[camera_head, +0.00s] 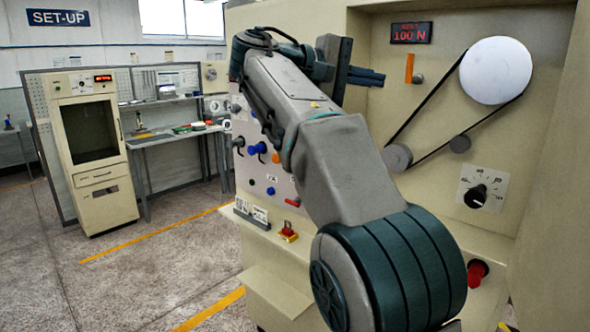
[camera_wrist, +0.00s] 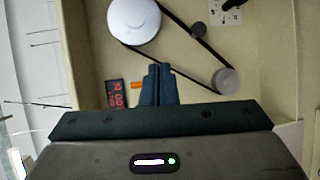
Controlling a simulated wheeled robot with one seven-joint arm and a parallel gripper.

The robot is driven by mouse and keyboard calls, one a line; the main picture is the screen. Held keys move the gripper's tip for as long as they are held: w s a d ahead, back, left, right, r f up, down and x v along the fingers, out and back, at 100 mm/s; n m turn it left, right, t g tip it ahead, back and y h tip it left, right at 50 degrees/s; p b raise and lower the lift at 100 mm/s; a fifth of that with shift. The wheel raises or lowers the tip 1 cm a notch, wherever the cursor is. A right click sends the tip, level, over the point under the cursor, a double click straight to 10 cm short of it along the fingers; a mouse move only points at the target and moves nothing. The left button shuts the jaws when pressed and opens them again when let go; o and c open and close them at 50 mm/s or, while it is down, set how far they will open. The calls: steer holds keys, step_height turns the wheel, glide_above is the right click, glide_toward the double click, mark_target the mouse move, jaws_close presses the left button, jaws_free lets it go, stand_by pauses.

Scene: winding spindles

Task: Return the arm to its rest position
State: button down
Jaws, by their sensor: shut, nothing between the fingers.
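My arm reaches up from the bottom of the head view and bends toward the machine. My gripper (camera_head: 378,79) is near the upper part of the machine's beige panel, left of the belt and below the red display. In the wrist view my gripper (camera_wrist: 158,70) shows its two dark fingers together, with nothing between them. The fingers appear in front of the panel, close in the picture to the orange handle (camera_wrist: 138,85). I cannot tell the exact gap to the panel. The arm hides part of the machine's front.
The machine panel bears a white disc (camera_head: 495,71), a black belt around small pulleys (camera_head: 397,157), a "100 N" display (camera_head: 411,33), a black dial (camera_head: 475,197) and a red knob (camera_head: 477,272). A cabinet (camera_head: 91,150) and workbench (camera_head: 178,135) stand at left. Open floor (camera_head: 150,260) lies between.

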steer(key=s+d+f+n+y, duration=0.1)
steer(key=s+d+f+y, duration=0.25)
steer(key=f, duration=0.55)
steer(key=s+d+f+n+y, duration=0.15)
steer(key=d+f+y, duration=0.25)
steer(key=f, duration=0.4)
steer(key=s+a+f+m+y, duration=0.2)
steer(key=s+f+m+y, duration=0.1)
steer(key=s+f, duration=0.7)
steer(key=s+a+f+m+g+y, duration=0.1)
steer(key=s+a+f+m+y, duration=0.2)
steer(key=s+f, duration=0.7)
step_height(320, 180, down, 5)
steer(key=shift+s+a+r+y, duration=0.2)
steer(key=shift+s+a+y, duration=0.1)
steer(key=shift+y, duration=0.65)
